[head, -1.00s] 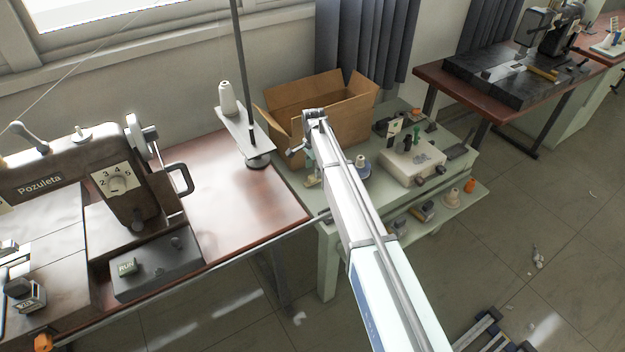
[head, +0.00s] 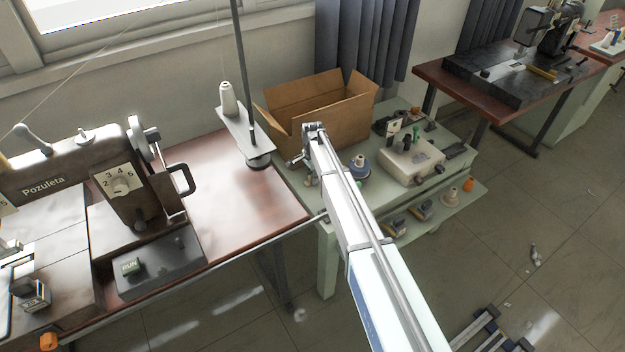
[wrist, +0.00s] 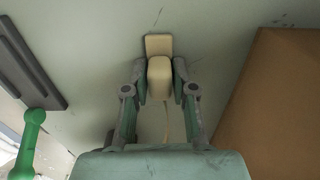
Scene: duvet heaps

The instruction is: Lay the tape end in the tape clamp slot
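In the wrist view my gripper (wrist: 160,84) has its two fingers on either side of a cream block (wrist: 160,78) and appears shut on it. A thin pale strand (wrist: 166,122) trails from the block towards the palm; I take it to be the tape. A flat cream piece (wrist: 158,44) lies just beyond the block, against the pale green surface; I cannot tell whether they touch. In the head view my gripper (head: 309,172) is low over the green bench beside the cardboard box, small and partly hidden by my arm. I cannot make out the clamp slot.
The open cardboard box (head: 320,112) stands close behind my gripper and shows at right in the wrist view (wrist: 275,105). A spool with a blue base (head: 359,168) and a cream machine (head: 412,163) stand right of it. A green post (wrist: 30,135) and dark plate (wrist: 28,65) are at left.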

